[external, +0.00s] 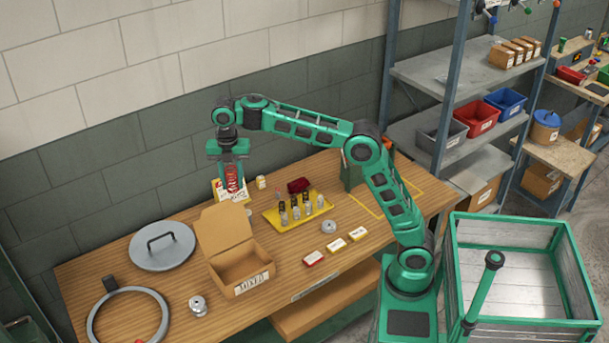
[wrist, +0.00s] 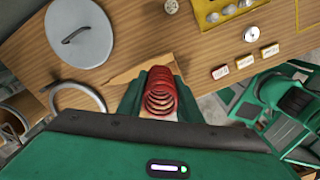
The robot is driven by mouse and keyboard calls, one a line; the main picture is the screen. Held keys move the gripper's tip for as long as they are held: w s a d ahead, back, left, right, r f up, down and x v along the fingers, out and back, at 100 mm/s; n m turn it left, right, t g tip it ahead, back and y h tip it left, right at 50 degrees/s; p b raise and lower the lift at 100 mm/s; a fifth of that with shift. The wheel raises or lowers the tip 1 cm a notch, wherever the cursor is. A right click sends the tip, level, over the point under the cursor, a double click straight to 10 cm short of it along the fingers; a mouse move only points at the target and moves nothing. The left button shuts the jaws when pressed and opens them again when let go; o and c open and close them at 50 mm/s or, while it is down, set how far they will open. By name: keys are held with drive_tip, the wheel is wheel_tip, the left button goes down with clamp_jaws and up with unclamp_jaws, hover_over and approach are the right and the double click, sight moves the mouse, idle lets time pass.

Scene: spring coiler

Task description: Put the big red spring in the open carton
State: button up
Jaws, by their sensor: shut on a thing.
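My gripper (external: 233,172) is shut on the big red spring (external: 233,179) and holds it above the far part of the wooden table. The spring hangs upright between the fingers in the external view. In the wrist view the red spring (wrist: 162,94) shows as coils between the two green fingers of my gripper (wrist: 160,95). The open carton (external: 238,268) is brown cardboard with its lid raised at the back. It stands on the table nearer the camera than the spring. In the wrist view the carton is mostly hidden behind the gripper; a brown edge shows.
A grey lid with a handle (external: 162,245) lies left of the carton, and a grey ring (external: 128,292) lies at the front left. A yellow tray (external: 297,211) with several small parts is right of it. Small labelled boxes (external: 335,245) lie near the table's front edge.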

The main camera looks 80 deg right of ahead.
drive_tip(key=s+a+n, duration=0.2)
drive_tip(key=s+a, duration=0.1)
drive_tip(key=a, duration=0.8)
hover_over(242, 275)
wheel_tip(242, 275, down, 24)
drive_tip(key=shift+f, duration=2.4)
drive_tip(key=o, duration=1.3)
drive_tip(key=shift+f, duration=0.1)
drive_tip(key=shift+c, duration=0.2)
wheel_tip(242, 275, up, 12)
